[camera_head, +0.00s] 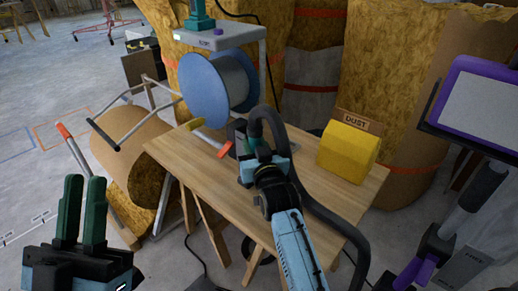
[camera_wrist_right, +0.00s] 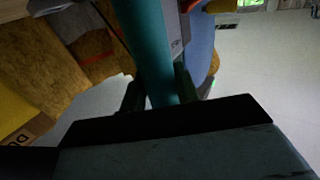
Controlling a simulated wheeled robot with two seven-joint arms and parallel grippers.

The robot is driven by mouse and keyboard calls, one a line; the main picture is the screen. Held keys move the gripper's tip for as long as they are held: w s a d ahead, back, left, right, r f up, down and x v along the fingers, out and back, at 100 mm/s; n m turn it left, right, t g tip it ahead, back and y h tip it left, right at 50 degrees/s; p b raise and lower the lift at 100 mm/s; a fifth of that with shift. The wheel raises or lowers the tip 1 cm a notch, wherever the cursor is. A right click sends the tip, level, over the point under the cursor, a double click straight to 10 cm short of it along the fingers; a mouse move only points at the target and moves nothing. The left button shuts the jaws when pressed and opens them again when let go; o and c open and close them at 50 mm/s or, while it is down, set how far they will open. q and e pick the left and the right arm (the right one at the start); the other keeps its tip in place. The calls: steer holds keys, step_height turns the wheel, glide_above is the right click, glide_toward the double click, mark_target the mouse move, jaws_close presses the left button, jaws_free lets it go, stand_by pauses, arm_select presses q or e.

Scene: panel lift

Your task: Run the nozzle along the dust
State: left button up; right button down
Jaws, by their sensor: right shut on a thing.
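My right gripper (camera_head: 246,160) is over the wooden table, largely hidden behind its own wrist in the head view. In the right wrist view it is shut on a teal tube (camera_wrist_right: 150,50), which looks like the nozzle's wand. A black hose (camera_head: 330,215) loops from the gripper over the table's right side. The nozzle's tip is hidden, and I cannot tell whether it touches the table. No dust line can be made out clearly. A cardboard sign reading DUST (camera_head: 357,121) stands behind a yellow block. My left gripper (camera_head: 84,180) is raised at the lower left, empty, its green fingers slightly apart.
The wooden table (camera_head: 320,195) carries the yellow block (camera_head: 347,152) at its right and a small red piece (camera_head: 225,149). A blue spool (camera_head: 205,90) stands at its back left. Insulation rolls (camera_head: 310,50) stand behind. A purple-framed panel (camera_head: 480,105) is at the right.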

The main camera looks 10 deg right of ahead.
mark_target(255, 134)
steer(key=shift+r+p, duration=1.1)
steer(key=shift+p, duration=0.05)
steer(key=shift+r+p, duration=0.35)
steer(key=shift+p, duration=0.05)
steer(key=shift+r, duration=0.2)
steer(key=shift+r+p, duration=0.3)
steer(key=shift+p, duration=0.2)
steer(key=shift+r+p, duration=0.25)
steer(key=shift+p, duration=0.05)
steer(key=shift+r+p, duration=0.3)
steer(key=shift+p, duration=0.05)
arm_select(q)
step_height(255, 134, down, 15)
steer(key=w+a+g+y, duration=0.1)
steer(key=w+g+y, duration=0.2)
steer(key=g, duration=0.9)
steer(key=shift+a+r+y, duration=0.15)
steer(key=shift+a+y, duration=0.1)
steer(key=shift+y, duration=0.25)
arm_select(e)
steer(key=shift+r, duration=0.25)
